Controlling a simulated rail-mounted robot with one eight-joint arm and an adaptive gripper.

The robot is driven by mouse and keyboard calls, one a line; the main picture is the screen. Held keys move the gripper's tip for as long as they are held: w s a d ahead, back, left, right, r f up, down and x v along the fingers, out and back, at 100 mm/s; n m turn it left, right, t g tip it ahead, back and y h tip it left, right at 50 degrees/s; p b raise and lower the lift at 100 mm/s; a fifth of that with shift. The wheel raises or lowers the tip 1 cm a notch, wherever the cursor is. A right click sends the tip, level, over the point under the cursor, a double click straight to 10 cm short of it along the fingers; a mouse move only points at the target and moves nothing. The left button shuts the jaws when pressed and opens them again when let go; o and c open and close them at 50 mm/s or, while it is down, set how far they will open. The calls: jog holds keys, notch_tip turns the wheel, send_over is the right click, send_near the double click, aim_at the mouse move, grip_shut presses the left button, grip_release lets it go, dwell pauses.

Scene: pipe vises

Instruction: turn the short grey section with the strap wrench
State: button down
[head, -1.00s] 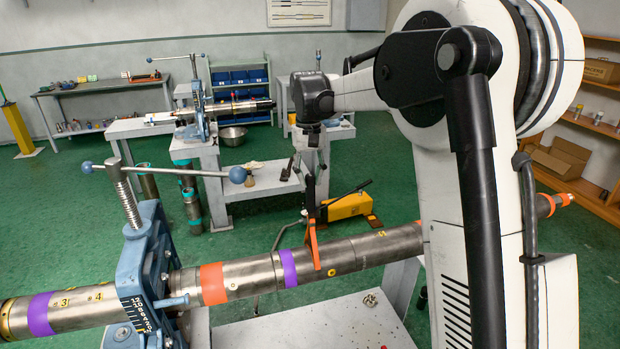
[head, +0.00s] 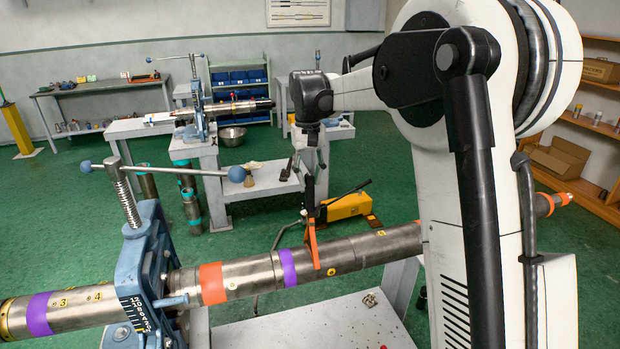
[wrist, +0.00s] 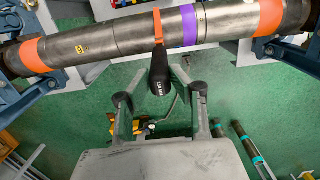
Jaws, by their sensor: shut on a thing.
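The strap wrench shows in the head view as an orange strap (head: 313,248) around the pipe, with a dark handle rising from it. The wrist view shows its black handle (wrist: 160,78) and orange strap (wrist: 157,27). My gripper (head: 311,193) is shut on the handle above the pipe; in the wrist view its fingers (wrist: 160,62) stand either side of it. The short grey section (head: 336,257) carries a purple band (head: 288,267) and lies in line with the pipe between two seams. The strap sits on this section beside the purple band. The strap's far side is hidden.
A blue pipe vise (head: 150,270) clamps the pipe at left, its bar handle (head: 170,171) sticking out towards my gripper. A pale bench top (head: 320,325) lies below the pipe. A yellow hand pump (head: 348,206) stands on the green floor behind. A second vise bench (head: 200,145) is farther back.

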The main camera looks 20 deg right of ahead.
dwell(0.3)
jog(key=shift+w+r+p, duration=0.15)
jog(key=shift+r+p, duration=0.15)
jog(key=shift+r, duration=0.05)
jog(key=shift+w+r+p, duration=0.1)
jog(key=shift+r+p, duration=0.9)
jog(key=shift+r, duration=1.1)
notch_tip(320, 180, up, 2)
jog(key=shift+r, duration=0.15)
jog(key=shift+w, duration=0.1)
jog(key=shift+f+b, duration=1.25)
jog(key=shift+f, duration=0.8)
jog(key=shift+s+f, duration=0.1)
jog(key=shift+s, duration=0.1)
